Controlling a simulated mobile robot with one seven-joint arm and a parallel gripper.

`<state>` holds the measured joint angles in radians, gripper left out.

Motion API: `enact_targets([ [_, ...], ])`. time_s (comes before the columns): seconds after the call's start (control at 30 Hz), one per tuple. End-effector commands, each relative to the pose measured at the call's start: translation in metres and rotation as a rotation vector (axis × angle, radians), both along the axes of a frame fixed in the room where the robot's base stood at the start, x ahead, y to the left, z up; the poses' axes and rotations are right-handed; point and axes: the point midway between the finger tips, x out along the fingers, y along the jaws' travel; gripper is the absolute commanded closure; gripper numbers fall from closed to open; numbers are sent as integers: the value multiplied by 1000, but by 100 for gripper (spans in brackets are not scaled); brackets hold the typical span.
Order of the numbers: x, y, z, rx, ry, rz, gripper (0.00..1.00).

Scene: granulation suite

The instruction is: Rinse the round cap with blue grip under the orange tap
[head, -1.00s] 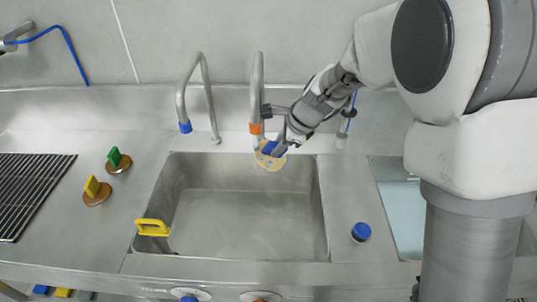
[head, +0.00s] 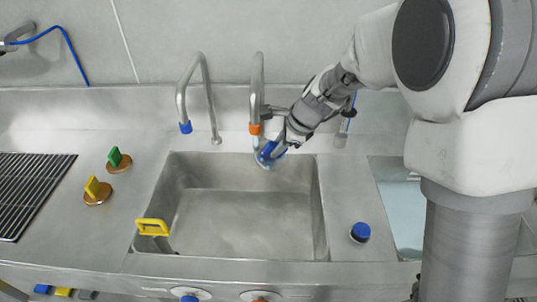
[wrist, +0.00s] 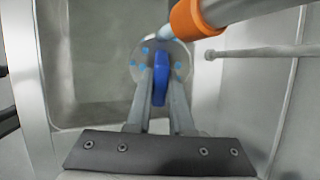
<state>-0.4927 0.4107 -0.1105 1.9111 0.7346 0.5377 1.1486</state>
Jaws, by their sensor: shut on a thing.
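The round cap with blue grip (head: 264,161) is held below the orange-banded tap (head: 256,129), over the back edge of the sink basin (head: 240,225). My gripper (head: 279,149) is shut on its blue grip. In the wrist view the cap (wrist: 181,58) is a grey disc dotted with light-blue spots, and its upright blue grip is between the fingers of my gripper (wrist: 160,88). The orange tap's collar (wrist: 196,17) is just above, and a short light-blue stream at its outlet meets the disc's edge. The disc is partly hidden by the fingers.
A blue-banded tap (head: 186,126) stands left of the orange one. A yellow handle (head: 152,227) sits at the basin's left front rim. Green-gripped (head: 115,158) and yellow-gripped (head: 95,189) caps lie on the left counter. A blue-topped item (head: 361,231) stands right of the basin.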

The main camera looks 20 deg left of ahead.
Motion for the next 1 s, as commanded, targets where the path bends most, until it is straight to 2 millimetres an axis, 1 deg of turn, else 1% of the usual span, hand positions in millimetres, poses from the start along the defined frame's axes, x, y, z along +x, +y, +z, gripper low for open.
enact_targets([
  [0.27,0,-2,1,1,-2,0,100],
  [1.0,-27,-54,0,1,-2,-2,100],
])
